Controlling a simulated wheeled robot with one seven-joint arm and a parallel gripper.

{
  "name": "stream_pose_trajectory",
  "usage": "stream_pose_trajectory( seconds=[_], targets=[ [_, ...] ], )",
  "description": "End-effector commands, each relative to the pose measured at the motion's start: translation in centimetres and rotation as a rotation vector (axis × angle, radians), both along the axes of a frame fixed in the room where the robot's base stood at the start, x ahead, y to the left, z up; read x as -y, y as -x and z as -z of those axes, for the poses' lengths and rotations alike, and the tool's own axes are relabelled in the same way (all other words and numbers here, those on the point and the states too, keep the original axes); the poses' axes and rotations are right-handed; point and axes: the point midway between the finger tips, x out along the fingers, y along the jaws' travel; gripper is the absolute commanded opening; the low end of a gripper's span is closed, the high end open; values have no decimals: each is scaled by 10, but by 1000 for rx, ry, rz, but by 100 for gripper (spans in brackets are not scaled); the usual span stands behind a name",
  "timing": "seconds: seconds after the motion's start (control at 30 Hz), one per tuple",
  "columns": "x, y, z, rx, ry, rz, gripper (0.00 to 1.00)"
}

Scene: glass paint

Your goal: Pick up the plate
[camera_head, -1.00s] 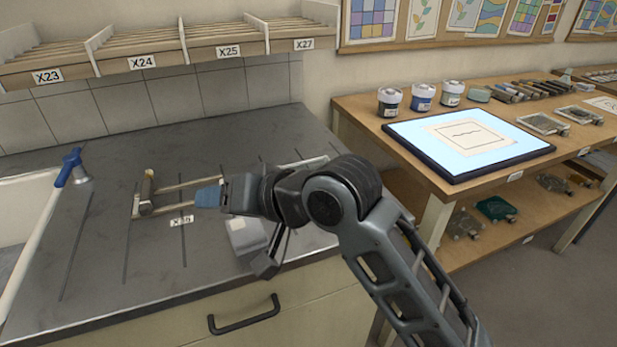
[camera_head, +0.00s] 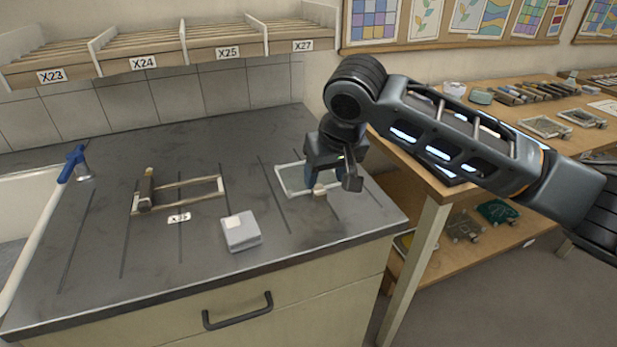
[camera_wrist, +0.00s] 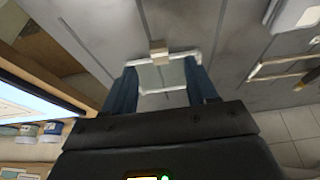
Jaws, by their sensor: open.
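The plate appears to be a clear pane with pale edges (camera_head: 291,179) lying on the grey counter, with a small tan block (camera_head: 320,189) at one edge. In the wrist view the pane (camera_wrist: 160,77) lies between my two blue fingers, with the tan block (camera_wrist: 158,50) at its far edge. My gripper (camera_head: 322,181) is open, pointing down above the plate, and hides part of it in the head view. In the wrist view the fingers (camera_wrist: 161,86) stand apart on either side of the pane. Whether they touch it cannot be told.
A pale grey box (camera_head: 241,233) and a wooden-railed holder (camera_head: 180,193) with a label lie left of the plate. A wooden bench (camera_head: 440,180) stands at right. Slotted racks (camera_head: 160,50) are above.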

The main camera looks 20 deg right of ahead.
Motion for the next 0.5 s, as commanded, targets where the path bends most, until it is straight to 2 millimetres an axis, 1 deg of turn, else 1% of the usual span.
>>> stream_pose_trajectory(
  seconds=[0.17,0.4,0.5],
  targets=[
    [2,-6,16,-1,2,0,57],
    [3,-17,48,1,0,1,57],
    [2,-20,54,3,-2,0,57]
  ],
)
